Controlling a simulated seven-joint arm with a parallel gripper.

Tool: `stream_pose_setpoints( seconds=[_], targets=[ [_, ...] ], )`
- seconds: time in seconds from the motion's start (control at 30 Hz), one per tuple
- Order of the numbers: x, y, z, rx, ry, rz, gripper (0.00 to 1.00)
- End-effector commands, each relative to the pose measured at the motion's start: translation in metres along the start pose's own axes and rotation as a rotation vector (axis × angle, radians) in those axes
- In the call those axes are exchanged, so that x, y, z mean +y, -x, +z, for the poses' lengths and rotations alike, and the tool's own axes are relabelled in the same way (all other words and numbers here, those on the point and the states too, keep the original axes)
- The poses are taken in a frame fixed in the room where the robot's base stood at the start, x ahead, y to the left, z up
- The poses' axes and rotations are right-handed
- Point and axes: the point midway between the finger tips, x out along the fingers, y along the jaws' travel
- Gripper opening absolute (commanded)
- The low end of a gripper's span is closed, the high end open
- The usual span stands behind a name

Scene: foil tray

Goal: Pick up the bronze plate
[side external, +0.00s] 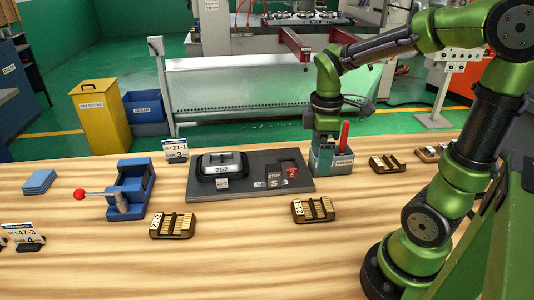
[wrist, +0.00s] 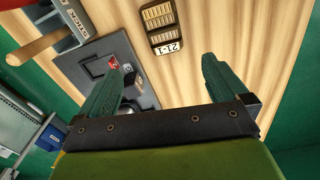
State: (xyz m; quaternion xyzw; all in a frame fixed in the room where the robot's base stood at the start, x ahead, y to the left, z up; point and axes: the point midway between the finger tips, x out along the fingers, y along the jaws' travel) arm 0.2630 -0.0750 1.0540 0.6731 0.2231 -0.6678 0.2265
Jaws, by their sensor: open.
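Several bronze, slotted plates lie on the wooden table; the task does not single one out by place. In the side view one is at front left (side external: 173,226), one right of centre (side external: 313,210), and one further back (side external: 388,163). In the wrist view a bronze plate (wrist: 163,27) with a white label reading 21-1 lies flat beyond my fingertips. My gripper (wrist: 160,72) is open with nothing between its fingers. In the side view my gripper (side external: 323,165) points down beside a grey box (side external: 343,161), apart from the plates. Its fingertips are hard to make out there.
A blue fixture with a red-knobbed lever (side external: 130,188) stands left. The front table is mostly clear.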

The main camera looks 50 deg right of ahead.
Motion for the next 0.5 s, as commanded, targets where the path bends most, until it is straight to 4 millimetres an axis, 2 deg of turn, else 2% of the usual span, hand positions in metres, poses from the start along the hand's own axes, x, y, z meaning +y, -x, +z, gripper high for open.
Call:
stream_pose_setpoints(
  seconds=[0.13,0.23,0.5],
  targets=[
    [-0.002,-0.001,0.002,-0.008,0.099,-0.009,1.00],
    [-0.003,-0.012,0.002,-0.011,0.114,-0.012,1.00],
    [-0.004,-0.070,0.003,-0.011,0.110,-0.015,1.00]
  ],
)
